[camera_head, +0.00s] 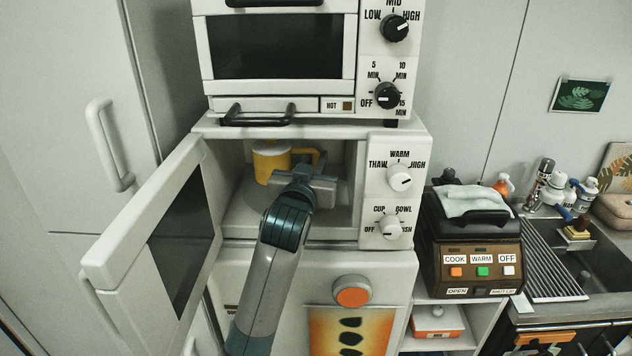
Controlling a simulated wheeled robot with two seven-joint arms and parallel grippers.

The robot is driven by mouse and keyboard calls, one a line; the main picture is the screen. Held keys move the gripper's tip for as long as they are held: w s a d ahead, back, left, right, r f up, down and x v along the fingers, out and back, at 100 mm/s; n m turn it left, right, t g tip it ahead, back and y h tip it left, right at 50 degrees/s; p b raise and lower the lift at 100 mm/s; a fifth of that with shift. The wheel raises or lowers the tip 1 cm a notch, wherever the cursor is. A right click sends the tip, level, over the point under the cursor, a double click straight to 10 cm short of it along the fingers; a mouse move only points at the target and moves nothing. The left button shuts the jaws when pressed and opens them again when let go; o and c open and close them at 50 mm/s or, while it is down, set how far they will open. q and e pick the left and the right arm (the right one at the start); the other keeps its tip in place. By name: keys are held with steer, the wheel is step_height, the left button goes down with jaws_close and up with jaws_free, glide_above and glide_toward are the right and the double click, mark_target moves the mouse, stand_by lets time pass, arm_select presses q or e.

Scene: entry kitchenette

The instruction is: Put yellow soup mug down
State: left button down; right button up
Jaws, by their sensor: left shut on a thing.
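The yellow soup mug (271,163) is inside the open microwave (240,218), upright, with its handle toward the right. My left gripper (308,170) reaches into the microwave and is shut on the mug at its handle side. The gripper body hides part of the handle and the fingertips. I cannot tell whether the mug's base touches the microwave floor. My right gripper is not in view.
The microwave door (160,235) stands open to the left of my arm. A toaster oven (280,50) sits on top of the microwave.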

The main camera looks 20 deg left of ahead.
arm_select(q)
steer(key=shift+f+p, duration=0.5)
steer(key=shift+f, duration=0.95)
steer(key=shift+f, duration=0.1)
step_height(320, 180, down, 2)
steer(key=shift+f+p, duration=0.15)
steer(key=shift+p, duration=0.5)
steer(key=shift+w+f+p, duration=0.15)
steer(key=shift+f+p, duration=0.4)
steer(key=shift+f, duration=0.2)
steer(key=shift+f, duration=0.15)
steer(key=c, duration=1.7)
jaws_free()
